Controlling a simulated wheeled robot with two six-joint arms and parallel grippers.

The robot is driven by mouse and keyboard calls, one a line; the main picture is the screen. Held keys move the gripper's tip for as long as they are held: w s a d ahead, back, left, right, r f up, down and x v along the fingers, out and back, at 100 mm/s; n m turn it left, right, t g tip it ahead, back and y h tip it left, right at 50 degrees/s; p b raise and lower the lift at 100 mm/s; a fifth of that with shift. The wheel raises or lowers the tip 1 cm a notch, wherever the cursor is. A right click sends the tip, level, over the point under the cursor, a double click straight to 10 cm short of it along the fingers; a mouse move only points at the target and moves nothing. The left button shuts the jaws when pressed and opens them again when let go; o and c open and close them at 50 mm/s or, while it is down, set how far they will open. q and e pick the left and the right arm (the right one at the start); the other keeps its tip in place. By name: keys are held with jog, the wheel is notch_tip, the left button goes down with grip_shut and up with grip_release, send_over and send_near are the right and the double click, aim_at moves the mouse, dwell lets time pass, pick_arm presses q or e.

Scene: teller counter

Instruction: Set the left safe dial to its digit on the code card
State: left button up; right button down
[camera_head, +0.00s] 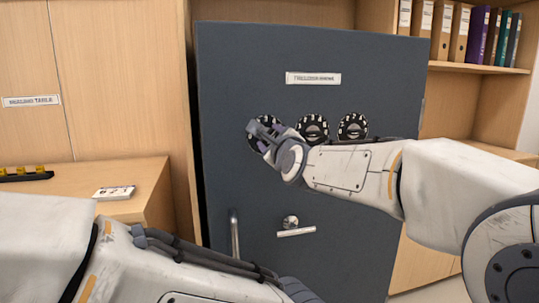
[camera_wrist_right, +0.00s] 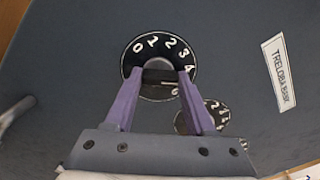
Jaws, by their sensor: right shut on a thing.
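The left safe dial (camera_head: 266,119) is a black disc with white digits on the dark safe door, partly hidden by my right gripper (camera_head: 258,138). In the right wrist view, the dial (camera_wrist_right: 148,52) shows 0, 1, 2, 3 and 4 around its upper rim. My right gripper (camera_wrist_right: 160,76) has its purple fingers shut on the dial's centre knob.
The middle dial (camera_head: 313,128) and right dial (camera_head: 353,127) sit beside the left one. Below are a door handle (camera_head: 296,232) and a vertical bar (camera_head: 234,236). A black tray (camera_head: 25,174) stands on the counter (camera_head: 75,200). Binders (camera_head: 460,32) fill a shelf at right.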

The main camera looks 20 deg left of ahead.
jog(key=shift+f+m+b, duration=0.15)
jog(key=shift+m+b, duration=1.15)
jog(key=shift+m, duration=1)
jog(key=shift+f+m+b, duration=0.1)
jog(key=shift+m+b, duration=1.15)
jog(key=shift+m, duration=1.05)
jog(key=shift+c, duration=1.2)
grip_release()
jog(key=shift+r, duration=0.1)
jog(key=shift+d, duration=0.1)
